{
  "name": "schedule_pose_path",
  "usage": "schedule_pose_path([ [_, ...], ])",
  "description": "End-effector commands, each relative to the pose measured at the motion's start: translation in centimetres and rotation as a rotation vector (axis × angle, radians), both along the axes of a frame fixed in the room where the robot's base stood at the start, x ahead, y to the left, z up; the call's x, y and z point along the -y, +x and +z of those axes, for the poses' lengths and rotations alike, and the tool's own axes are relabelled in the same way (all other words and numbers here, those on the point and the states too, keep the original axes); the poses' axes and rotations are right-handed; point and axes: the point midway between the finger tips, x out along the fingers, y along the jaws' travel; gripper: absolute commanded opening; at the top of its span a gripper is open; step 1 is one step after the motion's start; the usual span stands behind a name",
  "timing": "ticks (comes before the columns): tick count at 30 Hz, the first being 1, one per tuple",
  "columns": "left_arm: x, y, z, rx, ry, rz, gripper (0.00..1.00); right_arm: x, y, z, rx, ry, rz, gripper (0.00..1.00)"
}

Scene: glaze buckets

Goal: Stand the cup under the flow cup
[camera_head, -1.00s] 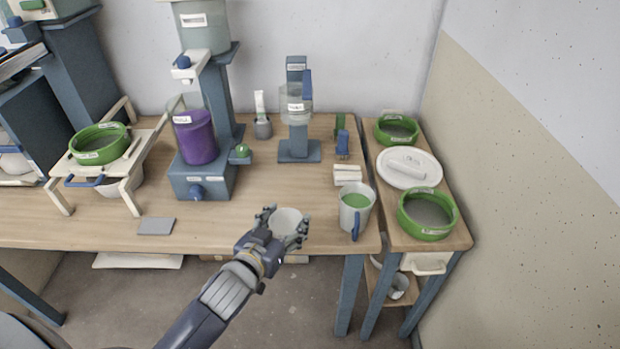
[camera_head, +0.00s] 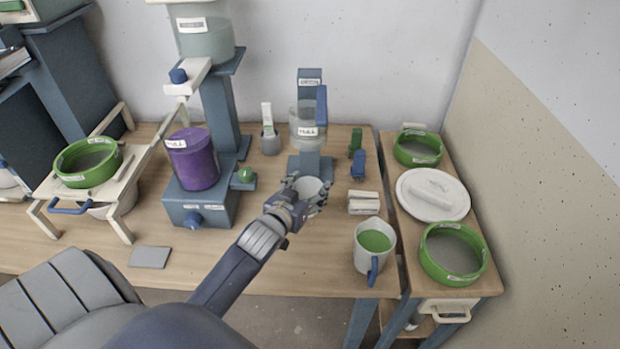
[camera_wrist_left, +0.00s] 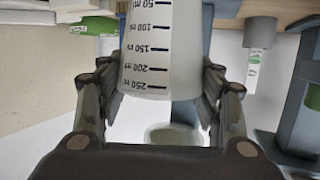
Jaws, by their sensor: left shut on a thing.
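A white measuring cup (camera_head: 311,188) is in my left gripper (camera_head: 305,193), upright with its mouth up. In the left wrist view the cup (camera_wrist_left: 150,45) shows black millilitre marks, and the fingers of my left gripper (camera_wrist_left: 157,88) close on its two sides. The flow cup (camera_head: 307,125) is a clear labelled vessel on a blue-grey stand (camera_head: 309,79). The held cup is lower than the flow cup and, in the head view, overlaps the front of the stand's base (camera_head: 294,163). Whether it touches the base is hidden. My right gripper is out of view.
A white jug of green glaze (camera_head: 374,240) stands right of my gripper, near the table's front edge. A stack of pale blocks (camera_head: 363,203) lies behind it. A purple bucket (camera_head: 192,158) stands on a blue base to the left. A grey tile (camera_head: 150,257) lies at front left.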

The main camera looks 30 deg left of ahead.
Motion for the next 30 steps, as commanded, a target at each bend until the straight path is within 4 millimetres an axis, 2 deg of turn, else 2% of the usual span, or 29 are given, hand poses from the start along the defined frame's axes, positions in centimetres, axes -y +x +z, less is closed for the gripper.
schedule_pose_path([
  [1, -0.7, 1.1, 0.1, 0.001, 0.003, -0.001, 0.42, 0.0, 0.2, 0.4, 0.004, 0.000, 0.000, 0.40],
  [6, -2.6, 4.1, -0.3, 0.000, 0.002, -0.001, 0.42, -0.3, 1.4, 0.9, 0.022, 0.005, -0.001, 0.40],
  [12, -3.8, 6.0, -0.6, 0.000, 0.000, -0.001, 0.42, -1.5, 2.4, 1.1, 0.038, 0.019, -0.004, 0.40],
  [15, -3.9, 6.2, -1.0, -0.001, -0.001, -0.001, 0.42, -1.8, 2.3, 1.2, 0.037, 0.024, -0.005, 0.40],
  [23, -3.9, 6.2, -4.0, -0.001, -0.003, -0.001, 0.42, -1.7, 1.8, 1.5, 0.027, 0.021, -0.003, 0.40],
  [30, -3.9, 6.2, -4.2, 0.000, -0.002, -0.002, 0.42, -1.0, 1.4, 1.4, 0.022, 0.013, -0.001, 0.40],
])
